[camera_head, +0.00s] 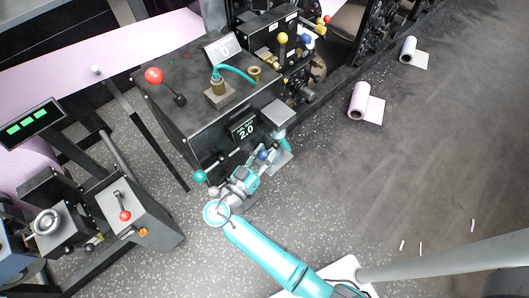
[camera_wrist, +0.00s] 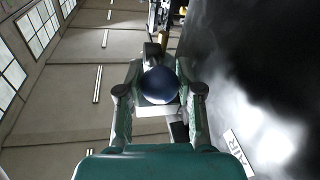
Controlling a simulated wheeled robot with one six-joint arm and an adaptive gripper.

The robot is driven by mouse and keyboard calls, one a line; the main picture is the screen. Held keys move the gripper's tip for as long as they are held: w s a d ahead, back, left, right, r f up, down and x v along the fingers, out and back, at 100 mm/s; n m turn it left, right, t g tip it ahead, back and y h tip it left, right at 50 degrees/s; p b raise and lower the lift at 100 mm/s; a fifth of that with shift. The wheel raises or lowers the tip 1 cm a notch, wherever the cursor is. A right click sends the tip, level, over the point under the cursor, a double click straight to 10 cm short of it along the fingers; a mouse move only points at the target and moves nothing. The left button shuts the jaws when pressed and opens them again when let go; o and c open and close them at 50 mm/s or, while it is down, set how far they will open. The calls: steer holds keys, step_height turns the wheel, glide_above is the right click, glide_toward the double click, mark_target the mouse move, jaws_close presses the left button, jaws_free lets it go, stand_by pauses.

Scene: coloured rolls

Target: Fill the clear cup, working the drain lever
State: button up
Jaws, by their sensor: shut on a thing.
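A dark blue ball knob (camera_wrist: 160,86) sits between the fingers of my gripper (camera_wrist: 160,76) in the wrist view; it looks like the end of the drain lever. The knob also shows in the head view (camera_head: 263,155), at the front of the black machine (camera_head: 190,110). My gripper (camera_head: 264,160) is shut on it there. The lever's shaft is mostly hidden behind the knob and fingers. I cannot make out the clear cup in either view; my gripper may hide it.
A green-knobbed lever (camera_head: 201,176) is close on the left. A pink roll (camera_head: 359,101) lies on the floor; open floor is right.

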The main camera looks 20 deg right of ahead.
steer(key=o, duration=1.2)
steer(key=shift+c, duration=0.2)
steer(key=v, duration=1.2)
